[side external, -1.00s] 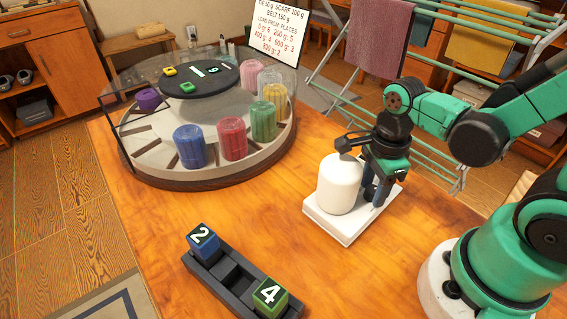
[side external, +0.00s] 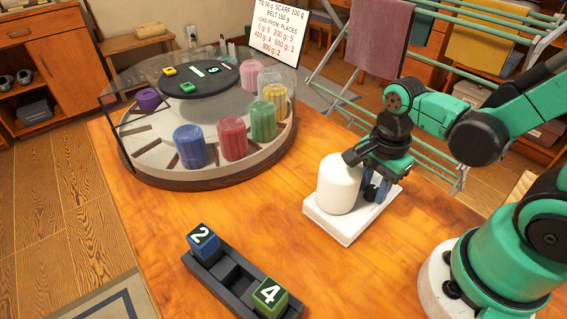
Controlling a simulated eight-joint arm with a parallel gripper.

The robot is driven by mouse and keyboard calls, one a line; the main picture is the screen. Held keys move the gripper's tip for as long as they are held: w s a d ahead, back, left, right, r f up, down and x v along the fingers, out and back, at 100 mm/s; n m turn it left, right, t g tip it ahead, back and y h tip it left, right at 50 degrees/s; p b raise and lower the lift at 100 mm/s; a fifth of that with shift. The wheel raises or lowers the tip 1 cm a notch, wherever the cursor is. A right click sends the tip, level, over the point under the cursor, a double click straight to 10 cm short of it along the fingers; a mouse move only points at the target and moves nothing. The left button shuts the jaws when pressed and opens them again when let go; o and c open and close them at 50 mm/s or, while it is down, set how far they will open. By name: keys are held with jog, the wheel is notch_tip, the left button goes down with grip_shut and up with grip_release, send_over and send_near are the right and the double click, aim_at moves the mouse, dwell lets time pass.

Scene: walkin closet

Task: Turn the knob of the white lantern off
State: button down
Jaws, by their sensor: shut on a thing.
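The white lantern (side external: 339,184) is a smooth rounded cylinder standing upright on a flat white base (side external: 338,229) near the table's right side. My gripper (side external: 374,190) points down just right of the lantern body, with its fingers low over the right part of the base. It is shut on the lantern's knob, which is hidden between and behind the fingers. A dark part of the gripper overlaps the lantern's upper right edge in the picture; I cannot tell whether they touch. Whether the lantern is lit cannot be told.
A round carousel (side external: 172,184) with coloured ribbed containers under a clear cover stands at the back left. A dark tray (side external: 229,274) with blue and green number cubes lies in front. A printed sign (side external: 283,30) and a drying rack (side external: 455,68) are behind. Table between carousel and tray is clear.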

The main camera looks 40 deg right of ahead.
aim_at(373, 189)
jog(key=c, duration=0.5)
grip_release()
jog(key=shift+c, duration=0.2)
jog(key=shift+r, duration=0.1)
jog(key=shift+r, duration=2.7)
